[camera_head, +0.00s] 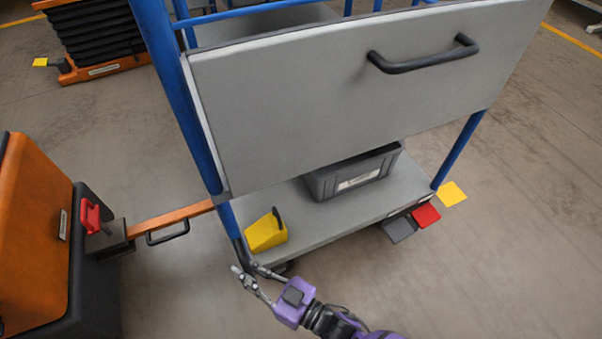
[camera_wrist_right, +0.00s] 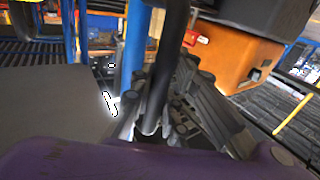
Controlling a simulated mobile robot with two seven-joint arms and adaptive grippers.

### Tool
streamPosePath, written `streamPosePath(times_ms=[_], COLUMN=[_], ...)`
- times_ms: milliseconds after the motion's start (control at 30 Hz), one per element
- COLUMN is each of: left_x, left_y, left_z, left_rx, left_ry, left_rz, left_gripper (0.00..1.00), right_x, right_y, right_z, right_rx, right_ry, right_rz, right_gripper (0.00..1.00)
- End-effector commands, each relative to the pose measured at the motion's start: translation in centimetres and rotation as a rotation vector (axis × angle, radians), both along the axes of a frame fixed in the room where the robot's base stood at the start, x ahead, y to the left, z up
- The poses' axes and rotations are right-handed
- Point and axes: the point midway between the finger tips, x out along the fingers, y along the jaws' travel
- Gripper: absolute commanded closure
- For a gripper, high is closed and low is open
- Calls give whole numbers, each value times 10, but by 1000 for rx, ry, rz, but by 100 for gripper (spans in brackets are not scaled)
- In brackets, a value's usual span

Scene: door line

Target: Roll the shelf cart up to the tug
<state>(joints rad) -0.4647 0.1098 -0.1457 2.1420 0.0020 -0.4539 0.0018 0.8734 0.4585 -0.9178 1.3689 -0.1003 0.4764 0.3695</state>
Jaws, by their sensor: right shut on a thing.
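The shelf cart (camera_head: 320,100) has blue posts, a grey front panel with a black handle (camera_head: 423,54), and a grey lower shelf. The orange tug (camera_head: 35,230) stands at the left, with a dark bumper and a red lever (camera_head: 92,215) above its hitch (camera_head: 116,238). An orange drawbar (camera_head: 172,217) with a black loop handle runs from the cart to the hitch; I cannot tell whether it is latched. My right gripper (camera_head: 252,276) is shut on a black upright bar (camera_wrist_right: 166,70) at the cart's near left post. My left gripper is out of view.
On the lower shelf are a yellow wedge (camera_head: 265,232) and a grey bin (camera_head: 352,174). Red, yellow and grey flaps (camera_head: 426,215) lie by the cart's right corner. An orange machine with black bellows (camera_head: 100,35) stands behind at left. Floor at right is clear.

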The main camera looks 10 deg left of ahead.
Motion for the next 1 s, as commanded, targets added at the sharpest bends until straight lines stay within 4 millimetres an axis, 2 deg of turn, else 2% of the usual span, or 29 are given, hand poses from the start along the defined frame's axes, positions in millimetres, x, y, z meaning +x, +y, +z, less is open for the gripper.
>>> streamPosePath(times_ms=[33,200,233,367,567,733,867,1000], left_x=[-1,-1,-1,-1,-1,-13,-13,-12], left_y=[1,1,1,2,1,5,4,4], left_z=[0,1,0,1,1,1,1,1], left_rx=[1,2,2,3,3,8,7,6], left_ry=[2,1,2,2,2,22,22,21], left_rz=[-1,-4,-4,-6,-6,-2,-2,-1], left_gripper=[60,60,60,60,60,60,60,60], right_x=[-5,-5,-5,-3,-1,-1,-7,-18], right_y=[-1,-1,-1,-1,-1,-5,-21,-48], right_z=[-2,-2,-2,-2,-2,-2,-2,-3], right_rx=[1,0,0,-1,-2,-2,-5,-5], right_ry=[4,4,3,4,2,2,2,3], right_rz=[6,6,5,4,1,0,-1,0], right_gripper=[100,100,83,66,66,66,66,66])
